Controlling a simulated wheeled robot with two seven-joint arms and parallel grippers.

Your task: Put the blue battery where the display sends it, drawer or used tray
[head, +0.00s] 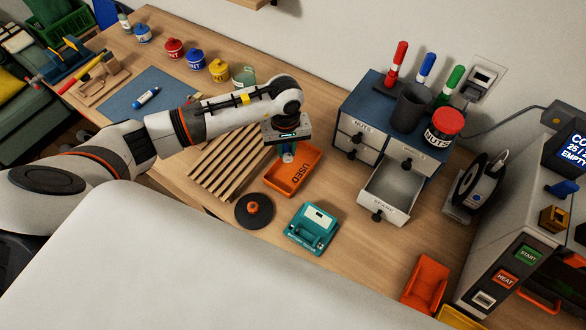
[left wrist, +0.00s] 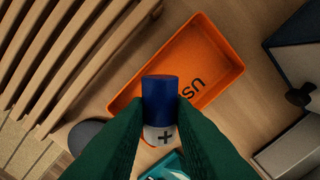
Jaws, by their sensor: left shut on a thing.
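My left gripper (head: 288,150) is shut on the blue battery (left wrist: 160,98), whose white end with a plus mark shows between the fingers. It holds the battery over the near-left part of the orange used tray (head: 308,165). The tray also shows in the left wrist view (left wrist: 218,62), and no battery is seen in its visible part. The open drawer (head: 389,192), labelled SPARE, is to the right and looks empty. A teal device (head: 312,228) with a small pale screen stands in front of the tray; its reading is too small to tell. My right gripper is not in view.
A slatted wooden rack (head: 230,160) is left of the tray, and a dark round disc (head: 254,210) in front. Another blue-and-white cylinder (head: 146,97) lies on the blue mat (head: 130,92). A machine (head: 520,230) at right has a partly cut-off screen reading EMPTY.

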